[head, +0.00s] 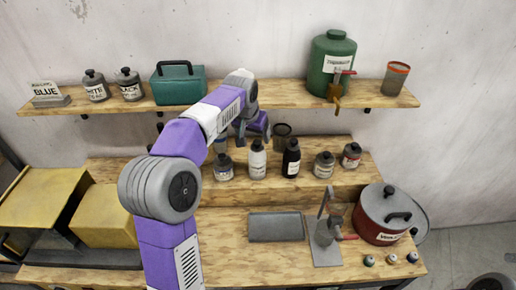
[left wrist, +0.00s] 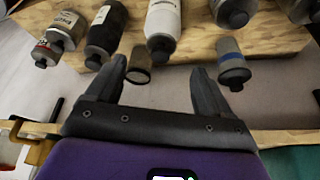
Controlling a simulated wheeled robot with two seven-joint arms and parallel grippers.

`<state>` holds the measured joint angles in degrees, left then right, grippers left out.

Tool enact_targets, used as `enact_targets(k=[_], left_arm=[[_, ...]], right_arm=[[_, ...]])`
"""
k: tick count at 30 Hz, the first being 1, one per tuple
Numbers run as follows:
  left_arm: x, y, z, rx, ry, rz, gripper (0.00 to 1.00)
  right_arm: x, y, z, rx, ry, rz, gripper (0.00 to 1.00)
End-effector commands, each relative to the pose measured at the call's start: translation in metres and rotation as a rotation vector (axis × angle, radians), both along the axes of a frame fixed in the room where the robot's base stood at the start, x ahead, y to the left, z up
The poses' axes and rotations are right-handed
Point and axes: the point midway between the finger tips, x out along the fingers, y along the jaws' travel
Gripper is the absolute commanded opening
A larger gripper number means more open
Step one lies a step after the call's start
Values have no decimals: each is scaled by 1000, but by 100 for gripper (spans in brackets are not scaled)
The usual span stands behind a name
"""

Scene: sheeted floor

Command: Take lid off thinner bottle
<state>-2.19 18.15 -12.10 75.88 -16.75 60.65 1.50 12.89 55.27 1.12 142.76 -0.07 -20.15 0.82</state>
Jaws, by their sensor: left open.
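Several capped bottles stand on the middle shelf: a white bottle (head: 257,160), a black bottle (head: 291,158) and squat grey jars, one of them a grey jar (head: 223,167) at the left. I cannot read which one is the thinner bottle. My left gripper (head: 254,132) is open and empty, above and behind the white bottle. In the left wrist view its fingers (left wrist: 160,80) spread below the white bottle (left wrist: 163,25), touching nothing that I can see. A blue-banded bottle (left wrist: 233,65) is close to the right finger, and a small dark-rimmed cup (left wrist: 135,70) is near the left finger.
A green tank (head: 331,65) with a tap, a teal box (head: 178,87) and jars stand on the top shelf. On the bench are a grey tray (head: 276,227), a clamp stand (head: 326,235) and a red pot (head: 383,215). Yellow boxes (head: 105,218) stand at left.

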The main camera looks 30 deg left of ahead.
Motion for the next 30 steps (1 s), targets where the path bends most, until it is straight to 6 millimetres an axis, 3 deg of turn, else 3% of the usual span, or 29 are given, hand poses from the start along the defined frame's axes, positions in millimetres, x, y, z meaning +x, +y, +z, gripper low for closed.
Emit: enact_targets(k=[13, 23, 30], left_arm=[[25, 7, -55, -1, 6, 0, 81], [28, 7, -63, -1, 2, 0, 81], [28, 7, -63, -1, 3, 0, 47]], right_arm=[[1, 0, 1, 0, -2, -1, 43], [1, 0, 0, 0, -1, 0, 43], [1, 0, 0, 0, -1, 0, 43]])
